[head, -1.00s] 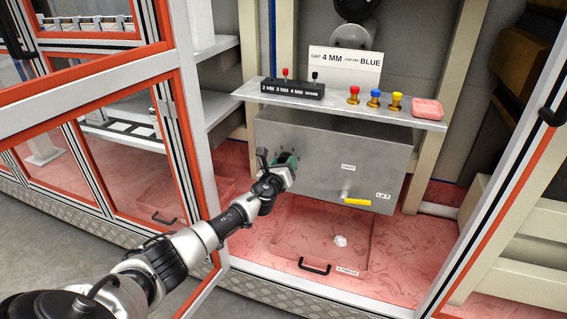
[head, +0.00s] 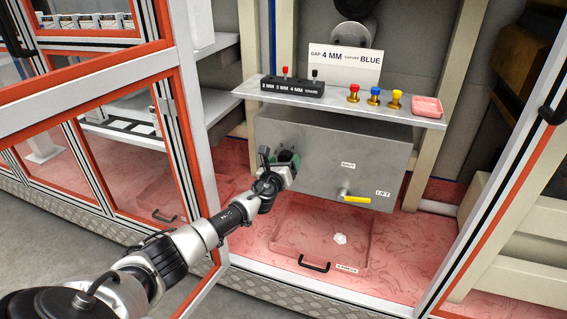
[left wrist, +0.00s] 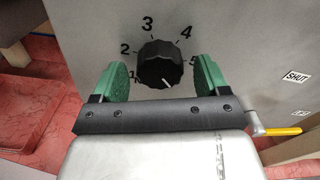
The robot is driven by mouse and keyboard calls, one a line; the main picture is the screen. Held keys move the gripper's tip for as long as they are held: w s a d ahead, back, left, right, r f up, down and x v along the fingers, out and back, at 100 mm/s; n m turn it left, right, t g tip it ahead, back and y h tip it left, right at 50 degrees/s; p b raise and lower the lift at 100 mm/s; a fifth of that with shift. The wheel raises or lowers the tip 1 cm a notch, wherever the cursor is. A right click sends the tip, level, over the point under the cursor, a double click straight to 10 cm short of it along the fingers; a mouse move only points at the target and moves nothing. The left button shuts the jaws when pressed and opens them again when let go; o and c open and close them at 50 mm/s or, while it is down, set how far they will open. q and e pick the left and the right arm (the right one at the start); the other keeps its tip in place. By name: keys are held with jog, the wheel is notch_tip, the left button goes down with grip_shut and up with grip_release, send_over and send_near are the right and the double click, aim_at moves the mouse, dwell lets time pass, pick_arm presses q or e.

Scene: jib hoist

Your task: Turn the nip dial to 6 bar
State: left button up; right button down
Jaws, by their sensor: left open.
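The nip dial (left wrist: 160,62) is a round black ridged knob on the grey panel (head: 335,150), with printed numbers 1 to 5 showing around it. A white pointer line on its face points down and slightly right, below the 5. No 6 mark is visible; that side is partly hidden by my gripper. My left gripper (left wrist: 162,78) is open, with one green finger on each side of the dial and visible gaps between fingers and knob. In the head view, my left gripper (head: 284,163) is at the panel's left part and hides most of the dial.
A yellow-handled valve (head: 355,199) with SHUT and LIFT labels sits to the right on the panel. Above is a shelf (head: 335,106) with a black gauge block (head: 292,88) and red, blue and yellow knobs. An orange-framed guard door (head: 185,150) stands open at left.

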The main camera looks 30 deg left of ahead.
jog(key=shift+r, duration=0.1)
pick_arm(q)
jog(key=p+v, duration=0.3)
jog(key=v, duration=0.7)
jog(key=shift+s+d, duration=0.2)
jog(key=shift+s, duration=0.15)
pick_arm(e)
jog(key=s+f, duration=0.5)
jog(key=f, duration=0.3)
jog(key=shift+d+g, duration=0.3)
jog(key=shift+d, duration=0.1)
jog(key=shift+f, duration=0.1)
